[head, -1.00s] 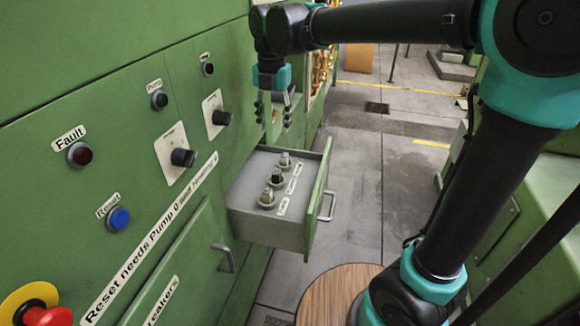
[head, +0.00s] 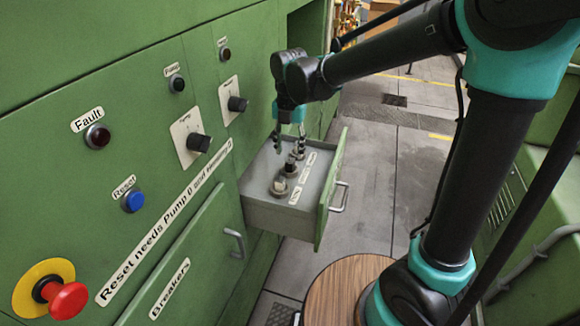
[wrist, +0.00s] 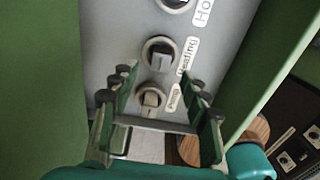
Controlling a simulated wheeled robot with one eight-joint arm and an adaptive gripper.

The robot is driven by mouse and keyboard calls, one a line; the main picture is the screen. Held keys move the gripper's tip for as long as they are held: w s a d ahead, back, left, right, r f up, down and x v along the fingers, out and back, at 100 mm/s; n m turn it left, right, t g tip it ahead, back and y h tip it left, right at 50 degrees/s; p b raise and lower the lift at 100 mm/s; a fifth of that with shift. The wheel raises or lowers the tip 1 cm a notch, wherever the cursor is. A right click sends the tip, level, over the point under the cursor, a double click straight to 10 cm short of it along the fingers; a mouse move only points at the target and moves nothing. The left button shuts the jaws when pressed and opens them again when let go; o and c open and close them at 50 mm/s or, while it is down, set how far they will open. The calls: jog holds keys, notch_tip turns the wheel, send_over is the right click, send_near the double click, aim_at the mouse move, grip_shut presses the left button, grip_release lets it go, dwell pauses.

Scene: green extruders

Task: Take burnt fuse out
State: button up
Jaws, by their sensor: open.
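An open drawer (head: 262,212) holds a row of three round fuse sockets with fuses. The front fuse (head: 279,184) looks pale and the middle fuse (head: 290,165) dark in the head view; the back one is partly hidden by my gripper (head: 289,142). The wrist view shows a fuse labelled Pump (wrist: 151,101), one labelled Heating (wrist: 158,57), and a third cut off at the top edge. I cannot tell surely which is burnt. My gripper (wrist: 160,88) is open and empty, pointing down above the drawer, its fingers either side of the Pump fuse in the picture.
The green cabinet has a red emergency button (head: 67,299), a blue Reset button (head: 133,201), a dark Fault lamp (head: 97,136) and knobs. The drawer front with its handle (head: 340,196) stands out into the aisle. A round wooden top (head: 335,288) is in front. Floor beyond is clear.

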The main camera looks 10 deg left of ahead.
aim_at(290, 158)
jog(key=f, duration=0.4)
jog(key=shift+w+f, duration=0.2)
jog(key=shift+w, duration=0.05)
grip_shut()
